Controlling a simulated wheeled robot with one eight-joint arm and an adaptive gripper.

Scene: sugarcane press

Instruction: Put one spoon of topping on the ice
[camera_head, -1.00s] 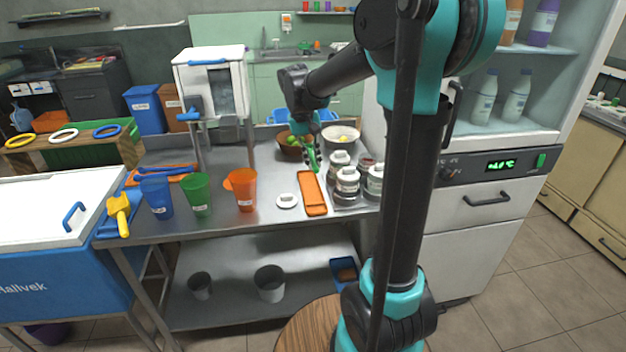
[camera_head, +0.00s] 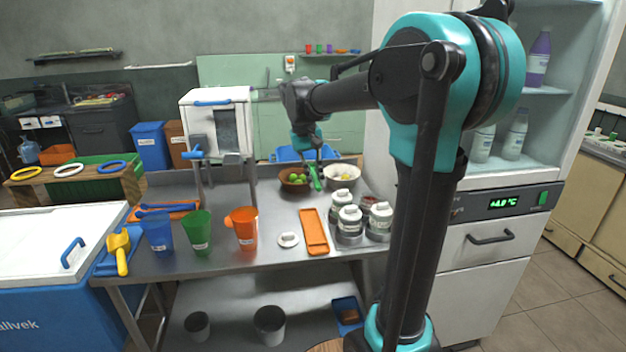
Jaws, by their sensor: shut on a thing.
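My gripper (camera_head: 314,162) is shut on a green spoon (camera_head: 317,180), which points downward between the two bowls at the back of the steel table. Whether the spoon holds any topping is too small to tell. White-lidded jars (camera_head: 349,218) stand at the table's right side, in front of and to the right of the spoon. A round white lid (camera_head: 288,240) lies flat beside the orange tray (camera_head: 314,238). A blue cup (camera_head: 158,232), a green cup (camera_head: 198,232) and an orange cup (camera_head: 246,230) stand at the front left. I cannot make out ice in any cup.
A brown bowl of fruit (camera_head: 292,189) and a pale bowl (camera_head: 343,183) stand near the spoon. A white machine (camera_head: 218,125) rises behind the cups. A fridge (camera_head: 487,270) borders the right.

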